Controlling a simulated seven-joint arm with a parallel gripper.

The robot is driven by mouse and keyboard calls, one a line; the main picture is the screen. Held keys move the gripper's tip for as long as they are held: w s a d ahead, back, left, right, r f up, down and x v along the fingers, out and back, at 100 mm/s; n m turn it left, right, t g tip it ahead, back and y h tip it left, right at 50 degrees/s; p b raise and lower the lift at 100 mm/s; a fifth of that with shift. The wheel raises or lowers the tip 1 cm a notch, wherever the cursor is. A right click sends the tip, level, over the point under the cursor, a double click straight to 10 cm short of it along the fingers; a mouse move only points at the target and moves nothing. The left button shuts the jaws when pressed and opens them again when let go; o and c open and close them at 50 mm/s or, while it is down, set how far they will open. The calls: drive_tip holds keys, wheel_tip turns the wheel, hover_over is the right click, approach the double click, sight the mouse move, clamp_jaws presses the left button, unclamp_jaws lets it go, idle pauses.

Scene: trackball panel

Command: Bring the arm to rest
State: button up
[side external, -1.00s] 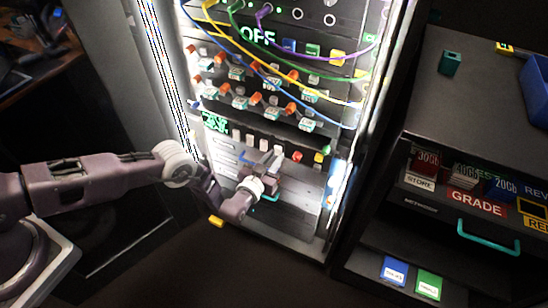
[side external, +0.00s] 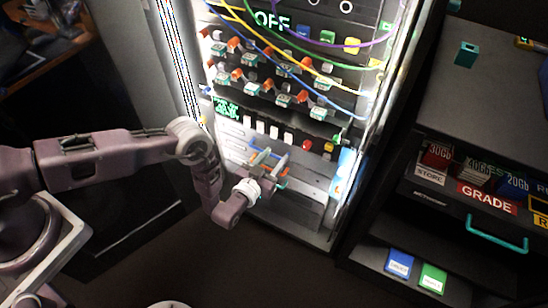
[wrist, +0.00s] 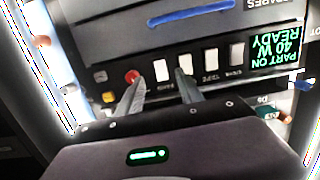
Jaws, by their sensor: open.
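My gripper (side external: 268,163) is in front of the lower part of the lit rack (side external: 320,225), below a row of white switches (side external: 275,130). Its two fingers are apart with nothing seen between them. In the wrist view the fingers (wrist: 162,88) point at the panel, which appears upside down. There they overlap the view of the red button (wrist: 133,77) and the white switches (wrist: 186,65); I cannot tell the gap to the panel. A green-lit screen (wrist: 277,45) reads "PART ON 40 W READY". No trackball can be made out.
Blue, yellow and purple cables (side external: 300,65) hang across the upper rack. A dark shelf unit (side external: 440,215) with a teal handle (side external: 497,236) and labelled boxes stands at the right. The dark floor in front of the rack looks clear.

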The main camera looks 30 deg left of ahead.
drive_tip(key=shift+s, duration=0.25)
